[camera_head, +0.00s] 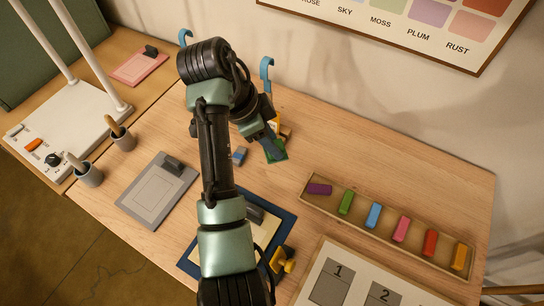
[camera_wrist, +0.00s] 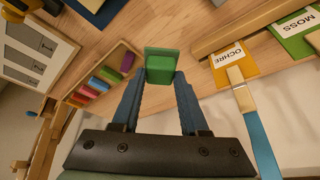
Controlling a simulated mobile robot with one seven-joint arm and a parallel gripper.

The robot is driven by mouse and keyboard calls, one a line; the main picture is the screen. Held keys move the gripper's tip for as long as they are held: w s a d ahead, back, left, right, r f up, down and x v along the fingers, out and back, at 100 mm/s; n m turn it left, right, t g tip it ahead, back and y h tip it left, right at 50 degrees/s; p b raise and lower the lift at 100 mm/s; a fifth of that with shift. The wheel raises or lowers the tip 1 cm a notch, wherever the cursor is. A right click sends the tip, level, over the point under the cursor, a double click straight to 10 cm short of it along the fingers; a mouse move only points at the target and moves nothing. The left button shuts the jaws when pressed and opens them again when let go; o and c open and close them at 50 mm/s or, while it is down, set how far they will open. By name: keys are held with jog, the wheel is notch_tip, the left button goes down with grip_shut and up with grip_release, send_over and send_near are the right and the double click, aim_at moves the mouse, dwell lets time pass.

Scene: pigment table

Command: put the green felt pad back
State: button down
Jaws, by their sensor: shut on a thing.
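The green felt pad (camera_wrist: 162,62) is between the tips of my gripper's two blue fingers in the wrist view. It has a flat plate and a thicker block, and the fingers close on the block. In the head view my gripper (camera_head: 272,142) points down near the back middle of the table, with the green pad (camera_head: 279,153) at its tips. My arm and fingers hide part of the pad there. I cannot tell whether the pad touches the table or is slightly above it.
A small blue and grey block (camera_head: 239,156) lies left of the pad. A wooden tray (camera_head: 330,205) of several coloured sticks is to the right. The table's back right is clear.

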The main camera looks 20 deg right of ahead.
jog(key=f, duration=0.9)
jog(key=shift+s+f, duration=0.2)
jog(key=shift+s, duration=0.05)
jog(key=shift+c, duration=2.1)
grip_release()
jog(key=p+v, duration=0.3)
jog(key=v, duration=0.9)
jog(key=shift+w+r, duration=0.1)
jog(key=shift+w, duration=0.05)
